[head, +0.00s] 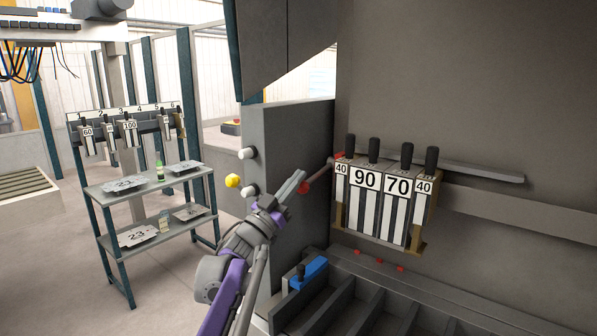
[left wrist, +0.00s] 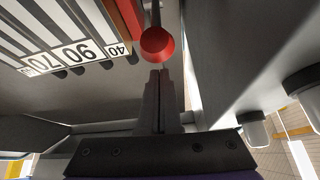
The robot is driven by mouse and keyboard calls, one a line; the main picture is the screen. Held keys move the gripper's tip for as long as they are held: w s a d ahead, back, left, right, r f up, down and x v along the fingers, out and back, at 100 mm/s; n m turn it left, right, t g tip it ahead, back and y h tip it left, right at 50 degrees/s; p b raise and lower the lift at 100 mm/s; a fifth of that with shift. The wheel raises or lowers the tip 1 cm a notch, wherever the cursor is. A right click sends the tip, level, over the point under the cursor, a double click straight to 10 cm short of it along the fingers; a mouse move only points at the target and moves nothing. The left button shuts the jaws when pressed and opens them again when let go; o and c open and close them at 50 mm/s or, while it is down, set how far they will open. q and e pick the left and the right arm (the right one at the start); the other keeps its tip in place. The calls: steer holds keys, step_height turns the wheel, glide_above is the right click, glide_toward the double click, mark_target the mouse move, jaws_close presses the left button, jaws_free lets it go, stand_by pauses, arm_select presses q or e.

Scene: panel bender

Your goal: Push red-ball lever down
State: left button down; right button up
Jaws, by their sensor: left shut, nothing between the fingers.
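The lever's red ball (head: 304,188) is at the end of a thin rod (head: 318,173) by the grey machine side, left of the numbered tools. In the left wrist view the red ball (left wrist: 157,44) is just beyond my fingertips, near the top middle. My left gripper (head: 298,178) is shut and empty, with its tips close beside the ball. I cannot tell whether they touch. My shut fingers also show in the left wrist view (left wrist: 158,78). My right gripper is not in view.
Tools marked 40, 90, 70 and 40 (head: 385,200) hang right of the lever. Below is a slotted grey tray (head: 345,300) with a blue-handled item (head: 308,272). White knobs and a yellow knob (head: 232,181) stick out at left. A shelf rack (head: 150,190) stands further back.

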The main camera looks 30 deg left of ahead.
arm_select(q)
step_height(320, 180, down, 8)
steer(key=w+t+b, duration=0.1)
steer(key=t+b, duration=0.1)
steer(key=t, duration=0.1)
steer(key=shift+w+r+t+h, duration=0.2)
steer(key=shift+w+t+h, duration=0.1)
steer(key=shift+h, duration=0.1)
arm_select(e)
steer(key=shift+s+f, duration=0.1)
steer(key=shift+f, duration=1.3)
arm_select(q)
steer(key=shift+d, duration=0.1)
